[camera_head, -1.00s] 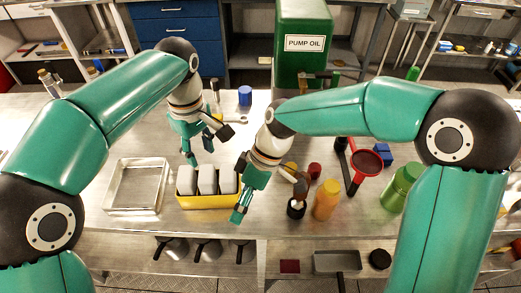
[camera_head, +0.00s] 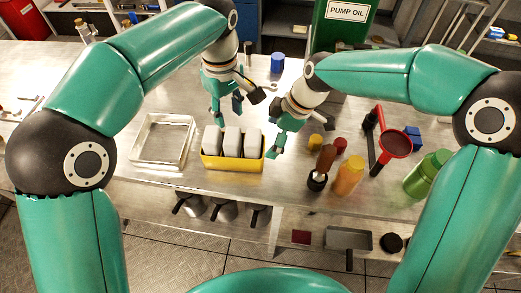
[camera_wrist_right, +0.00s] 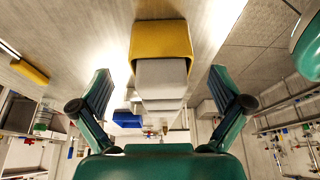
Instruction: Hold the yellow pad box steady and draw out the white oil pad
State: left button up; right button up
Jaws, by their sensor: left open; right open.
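The yellow pad box (camera_head: 232,164) stands on the metal bench left of the middle in the head view. Several pale grey-white oil pads (camera_head: 232,141) stand upright in it, side by side. My left gripper (camera_head: 226,113) is open and empty, above and behind the box. My right gripper (camera_head: 280,143) is open and empty, just right of the box's right end. In the right wrist view, the yellow box (camera_wrist_right: 160,42) and white pads (camera_wrist_right: 161,72) lie ahead, centred between the open fingers (camera_wrist_right: 160,92); neither finger appears to touch them.
An empty metal tray (camera_head: 161,163) stands left of the box. A blue cylinder (camera_head: 277,63) stands behind. The bench front is clear.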

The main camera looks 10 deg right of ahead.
jog(key=x, duration=0.8)
jog(key=shift+a+f, duration=0.1)
jog(key=shift+f, duration=0.1)
